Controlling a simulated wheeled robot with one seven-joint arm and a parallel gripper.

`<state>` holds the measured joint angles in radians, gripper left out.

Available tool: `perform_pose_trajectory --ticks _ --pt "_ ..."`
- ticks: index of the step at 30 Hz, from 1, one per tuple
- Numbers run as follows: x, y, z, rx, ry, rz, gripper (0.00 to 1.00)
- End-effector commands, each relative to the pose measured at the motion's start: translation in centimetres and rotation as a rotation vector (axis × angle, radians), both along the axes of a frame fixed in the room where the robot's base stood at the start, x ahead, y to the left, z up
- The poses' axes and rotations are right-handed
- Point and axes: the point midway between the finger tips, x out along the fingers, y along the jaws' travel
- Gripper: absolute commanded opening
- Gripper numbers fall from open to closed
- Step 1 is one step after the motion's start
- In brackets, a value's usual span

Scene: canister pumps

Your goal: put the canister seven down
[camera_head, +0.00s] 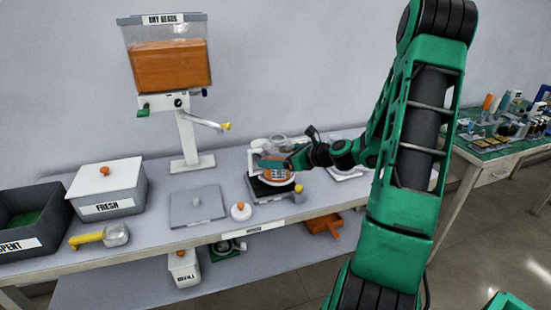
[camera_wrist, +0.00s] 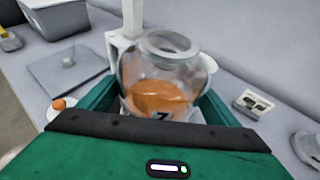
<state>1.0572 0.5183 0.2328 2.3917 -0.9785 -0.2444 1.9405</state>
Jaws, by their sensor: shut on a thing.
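Canister seven (camera_wrist: 158,92) is a clear round jar with orange contents, an open-looking glass neck and a dark 7 partly hidden at the lower front. My gripper (camera_wrist: 160,105) is shut on it, one green finger on each side. In the head view the canister (camera_head: 277,173) is upright over a dark, low stand (camera_head: 262,190) on the table, with my gripper (camera_head: 284,163) at it. I cannot tell whether its base touches the stand. The canister's bottom is hidden in the wrist view.
A DRY BEADS hopper (camera_head: 170,62) stands behind. On the table (camera_head: 150,245) are a FRESH bin (camera_head: 107,190), a SPENT bin (camera_head: 30,220), a yellow-handled scoop (camera_head: 112,235), a grey plate (camera_head: 197,205) and an orange-knobbed lid (camera_head: 241,211). More equipment (camera_head: 350,172) is at right.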

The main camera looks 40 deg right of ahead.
Motion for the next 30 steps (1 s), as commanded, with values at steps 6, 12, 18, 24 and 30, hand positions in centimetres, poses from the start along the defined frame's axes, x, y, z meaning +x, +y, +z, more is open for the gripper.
perform_pose_trajectory --ticks 6,12,18,24,30 --pt "-0.1 -0.3 -0.2 0.001 0.0 -0.004 1.0" --pt "-0.1 -0.4 -0.1 0.0 0.0 -0.005 1.0" --pt "-1.6 -0.9 0.7 0.001 0.0 -0.009 1.0" --pt "-5.0 -2.1 2.2 -0.001 0.0 -0.011 1.0" --pt "-8.3 -3.1 3.6 -0.001 0.001 -0.01 1.0"
